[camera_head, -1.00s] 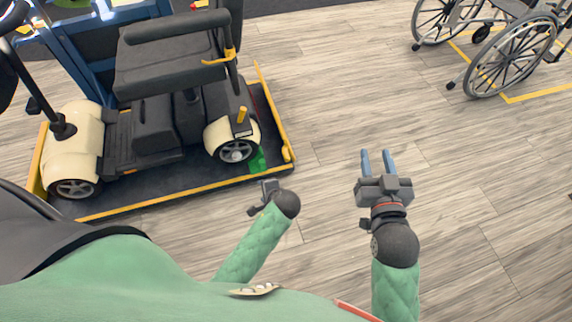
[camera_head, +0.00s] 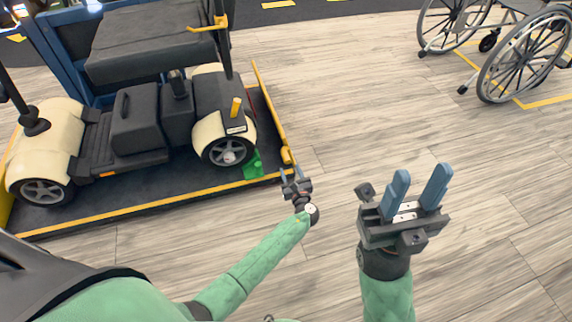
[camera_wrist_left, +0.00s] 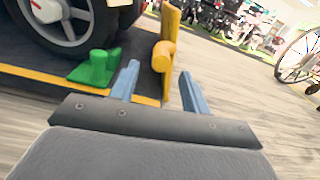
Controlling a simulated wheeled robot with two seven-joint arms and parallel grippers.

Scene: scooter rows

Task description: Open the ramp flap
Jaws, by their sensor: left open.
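The ramp flap (camera_head: 271,112) stands up along the right edge of the dark platform and shows as a narrow yellow edge. A yellow knob (camera_head: 287,155) sits at its near end. In the left wrist view the flap (camera_wrist_left: 173,32) is seen nearly edge-on, and its knob (camera_wrist_left: 162,56) shows between and beyond my fingertips. My left gripper (camera_head: 290,174) is open and empty, just short of the knob; I cannot tell whether it touches the flap. It also shows in the left wrist view (camera_wrist_left: 159,82). My right gripper (camera_head: 419,183) is open and empty above the floor.
A cream and black scooter (camera_head: 170,125) stands on the platform (camera_head: 120,190) with yellow edging. A green wheel chock (camera_head: 252,166) is beside its wheel, close to my left gripper. A wheelchair (camera_head: 520,55) stands at upper right. The wooden floor right of the flap is clear.

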